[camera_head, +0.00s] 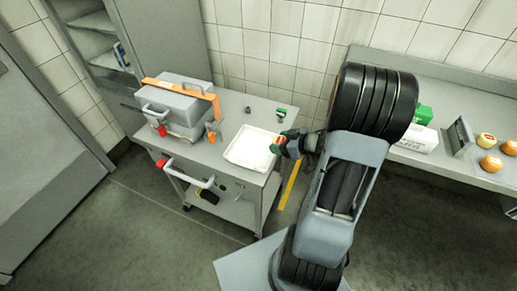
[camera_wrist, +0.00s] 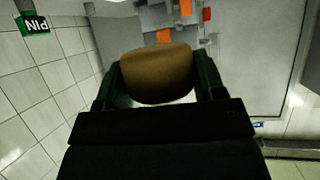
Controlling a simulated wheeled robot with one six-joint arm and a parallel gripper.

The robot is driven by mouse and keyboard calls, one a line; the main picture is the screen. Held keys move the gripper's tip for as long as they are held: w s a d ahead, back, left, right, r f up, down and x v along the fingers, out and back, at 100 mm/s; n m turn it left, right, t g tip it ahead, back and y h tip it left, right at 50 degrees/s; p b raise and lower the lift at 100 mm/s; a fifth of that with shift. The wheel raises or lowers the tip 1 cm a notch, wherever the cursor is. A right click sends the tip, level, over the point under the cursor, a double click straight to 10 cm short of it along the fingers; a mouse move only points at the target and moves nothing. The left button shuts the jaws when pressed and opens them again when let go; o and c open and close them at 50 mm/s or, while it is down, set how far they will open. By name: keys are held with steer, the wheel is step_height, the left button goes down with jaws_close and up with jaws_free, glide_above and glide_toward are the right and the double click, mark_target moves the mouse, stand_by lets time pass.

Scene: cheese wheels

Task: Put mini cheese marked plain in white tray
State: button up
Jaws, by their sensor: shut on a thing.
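The white tray (camera_head: 232,158) lies on the top of the grey cart. My gripper (camera_head: 281,143) is at the tray's right edge, a little above the cart top. In the wrist view my gripper (camera_wrist: 160,80) is shut on a rounded brownish mini cheese (camera_wrist: 158,72), held between its two dark green fingers. No marking can be read on the cheese's visible side. The tray looks empty in the head view, though my gripper is close to its right side.
The grey cart (camera_head: 225,115) also carries a grey toolbox (camera_head: 178,103), orange tools and small green-marked items (camera_head: 281,115). On the right counter are several round cheeses (camera_head: 486,140), a white box (camera_head: 415,138) and a dark sign (camera_head: 460,137). A tiled wall stands behind.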

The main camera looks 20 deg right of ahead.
steer(key=w+d+x, duration=0.1)
steer(key=x, duration=0.4)
glide_above(260, 151)
steer(key=f, duration=0.2)
steer(key=f+b, duration=0.1)
steer(key=f, duration=0.2)
steer(key=shift+s+d+f, duration=0.1)
steer(key=shift+s+f, duration=0.1)
steer(key=shift+f, duration=0.15)
steer(key=shift+w+f, duration=0.2)
steer(key=shift+f, duration=1.5)
steer(key=shift+f, duration=0.2)
steer(key=o, duration=1)
